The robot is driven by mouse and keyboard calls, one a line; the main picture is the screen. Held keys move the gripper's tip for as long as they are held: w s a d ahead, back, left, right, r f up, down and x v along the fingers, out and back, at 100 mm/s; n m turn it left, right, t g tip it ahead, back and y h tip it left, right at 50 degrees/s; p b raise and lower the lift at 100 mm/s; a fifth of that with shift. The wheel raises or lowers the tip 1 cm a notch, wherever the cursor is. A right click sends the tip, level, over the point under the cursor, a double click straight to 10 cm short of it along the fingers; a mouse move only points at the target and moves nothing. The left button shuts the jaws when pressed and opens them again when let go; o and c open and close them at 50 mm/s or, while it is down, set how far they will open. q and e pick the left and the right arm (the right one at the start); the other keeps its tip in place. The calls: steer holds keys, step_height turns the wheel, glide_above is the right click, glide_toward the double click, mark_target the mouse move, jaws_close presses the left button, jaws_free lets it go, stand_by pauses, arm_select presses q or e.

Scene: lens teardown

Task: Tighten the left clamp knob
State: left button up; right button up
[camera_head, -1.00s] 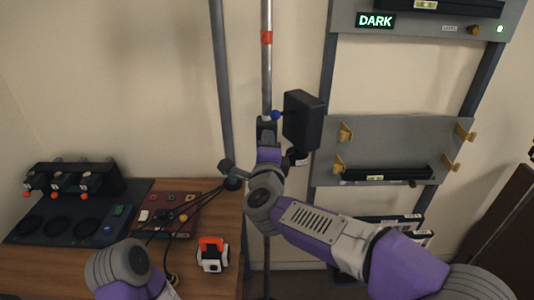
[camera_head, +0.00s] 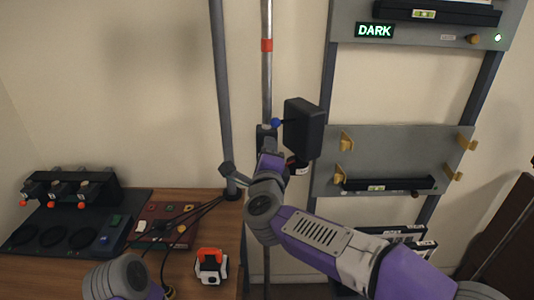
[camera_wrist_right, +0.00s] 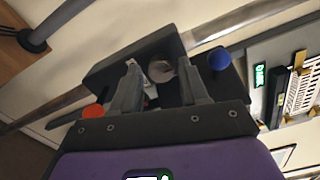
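A black box-shaped head (camera_head: 303,128) sits beside the upright metal pole (camera_head: 267,80). A blue ball knob (camera_head: 275,122) sticks out at its left; it also shows in the right wrist view (camera_wrist_right: 219,58). An orange-red knob (camera_wrist_right: 93,111) is at the left of the wrist view. I cannot tell which is the left clamp knob. My right gripper (camera_wrist_right: 158,68) is open at the pole, just below the blue knob in the head view. A round grey part (camera_wrist_right: 160,70) shows between its fingertips, apparently ungripped. My left arm enters at the bottom left; its gripper is out of view.
A wooden desk (camera_head: 207,240) at the left holds a black console, a red-brown box with cables, and an orange-white device (camera_head: 211,266). A dark grey pole (camera_head: 222,100) stands left of the metal pole. A rack with a grey panel (camera_head: 390,145) stands to the right.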

steer(key=shift+o, duration=0.9)
steer(key=s, duration=0.7)
steer(key=shift+s+p, duration=0.3)
steer(key=shift+p, duration=0.1)
